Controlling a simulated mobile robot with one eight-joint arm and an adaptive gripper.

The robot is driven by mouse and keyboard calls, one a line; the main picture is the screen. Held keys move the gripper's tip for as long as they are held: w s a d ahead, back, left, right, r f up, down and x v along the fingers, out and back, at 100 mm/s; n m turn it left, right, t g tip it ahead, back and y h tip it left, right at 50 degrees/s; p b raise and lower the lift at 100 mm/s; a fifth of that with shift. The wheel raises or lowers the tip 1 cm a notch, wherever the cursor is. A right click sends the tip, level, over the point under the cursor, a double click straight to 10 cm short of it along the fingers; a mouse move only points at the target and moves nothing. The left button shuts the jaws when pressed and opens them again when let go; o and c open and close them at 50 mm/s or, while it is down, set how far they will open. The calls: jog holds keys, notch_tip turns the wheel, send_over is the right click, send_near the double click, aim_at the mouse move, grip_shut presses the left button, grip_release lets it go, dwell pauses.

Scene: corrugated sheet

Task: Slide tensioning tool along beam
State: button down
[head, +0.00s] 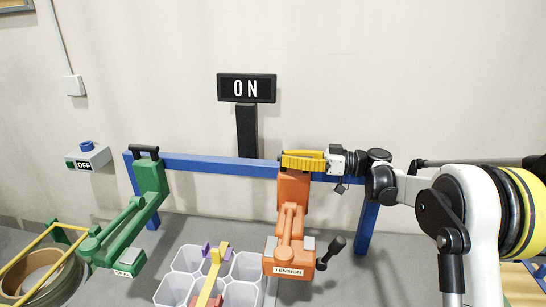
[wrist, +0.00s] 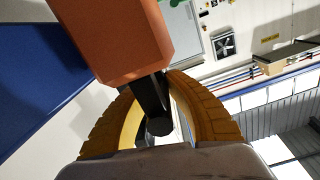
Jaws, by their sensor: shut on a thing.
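The orange tensioning tool (head: 293,190), labelled TENSION, hangs from the blue beam (head: 220,166) right of its middle. Its lower body (head: 289,258) has a black knob on its right side. My yellow-fingered gripper (head: 293,160) comes in from the right at the tool's top, and its fingers hide the tool's handle in the head view. In the wrist view, the yellow fingers (wrist: 152,95) are around a black handle (wrist: 152,112) on the orange tool body (wrist: 135,35). The gripper is shut on that handle.
A green SEAL tool (head: 147,190) hangs at the beam's left end. White bins (head: 188,258) stand below, between the tools. An ON sign (head: 246,88) stands behind the beam. An OFF box (head: 88,157) is left. The beam between the two tools looks clear.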

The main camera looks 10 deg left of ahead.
jog(key=d, duration=0.7)
jog(key=shift+w+d+r, duration=0.15)
jog(key=shift+w, duration=0.1)
jog(key=c, duration=1.3)
grip_release()
jog(key=shift+d, duration=0.2)
jog(key=shift+a, duration=0.1)
jog(key=d, duration=1.2)
jog(key=shift+w, duration=0.35)
